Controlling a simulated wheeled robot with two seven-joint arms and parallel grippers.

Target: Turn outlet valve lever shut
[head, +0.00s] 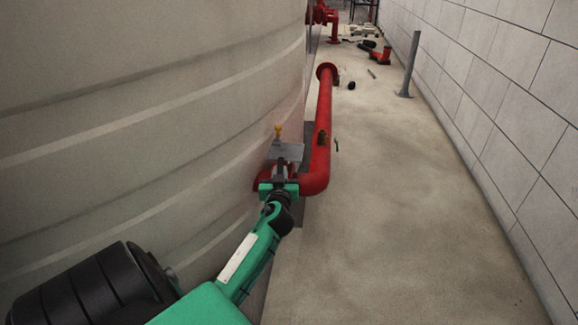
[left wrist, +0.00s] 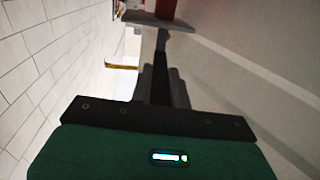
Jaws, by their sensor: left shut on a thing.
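My left arm reaches in from the lower left of the head view. Its gripper (head: 279,172) is at the near end of the red outlet pipe (head: 322,150), beside the tank wall. A flat grey piece (head: 286,152) with a small yellow knob (head: 278,131) behind it sits just beyond the fingers. In the left wrist view, the gripper's fingers (left wrist: 160,85) are closed about a dark narrow bar that seems to be the valve lever (left wrist: 161,65). The fingers hide much of it, and its exact angle is hard to tell. My right gripper is not in view.
The large pale tank (head: 140,110) fills the left side, close to my arm. A block wall (head: 500,90) runs along the right. The concrete floor (head: 390,220) between is mostly clear.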

